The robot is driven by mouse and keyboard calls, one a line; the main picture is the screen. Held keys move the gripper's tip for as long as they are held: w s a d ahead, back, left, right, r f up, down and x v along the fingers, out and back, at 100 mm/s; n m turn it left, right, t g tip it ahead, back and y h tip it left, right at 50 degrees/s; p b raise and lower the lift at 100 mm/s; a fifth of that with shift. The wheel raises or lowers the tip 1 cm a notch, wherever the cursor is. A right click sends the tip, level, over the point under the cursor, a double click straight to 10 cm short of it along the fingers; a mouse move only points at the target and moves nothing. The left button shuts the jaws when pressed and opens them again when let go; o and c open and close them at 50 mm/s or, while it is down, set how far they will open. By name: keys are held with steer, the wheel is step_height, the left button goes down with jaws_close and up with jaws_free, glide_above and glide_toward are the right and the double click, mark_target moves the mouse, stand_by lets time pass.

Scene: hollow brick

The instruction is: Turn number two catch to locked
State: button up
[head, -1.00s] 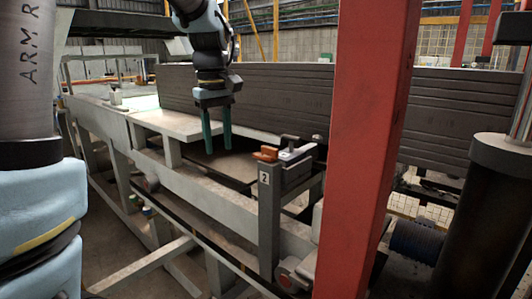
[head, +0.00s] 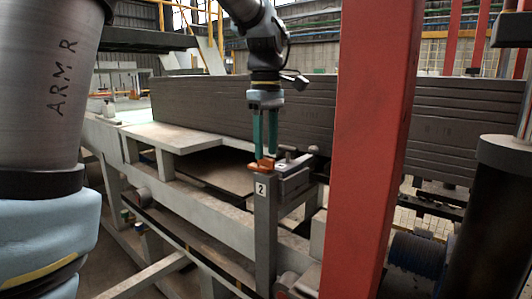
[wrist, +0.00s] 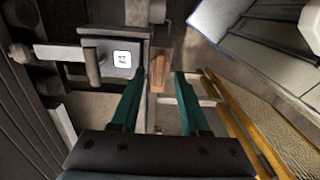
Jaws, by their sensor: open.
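The number two catch has an orange handle (head: 261,165) on top of a grey post marked with a 2 on a white label (head: 261,189). A grey metal latch block (head: 292,165) sits just right of the handle. My gripper (head: 264,157) points down at the handle with its green fingers apart. In the wrist view the orange handle (wrist: 159,72) lies between and just beyond the fingertips of my open gripper (wrist: 157,78). I cannot tell whether the fingers touch it. The wrist view also shows the latch plate with a square white label (wrist: 122,58).
A red upright post (head: 372,150) stands close right of the catch. A long dark ribbed panel (head: 330,110) runs behind it. A pale frame with a flat shelf (head: 185,136) extends left. A dark cylinder (head: 490,220) stands at the far right.

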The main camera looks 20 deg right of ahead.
mark_target(262, 163)
steer(key=shift+f, duration=1.1)
jaws_close()
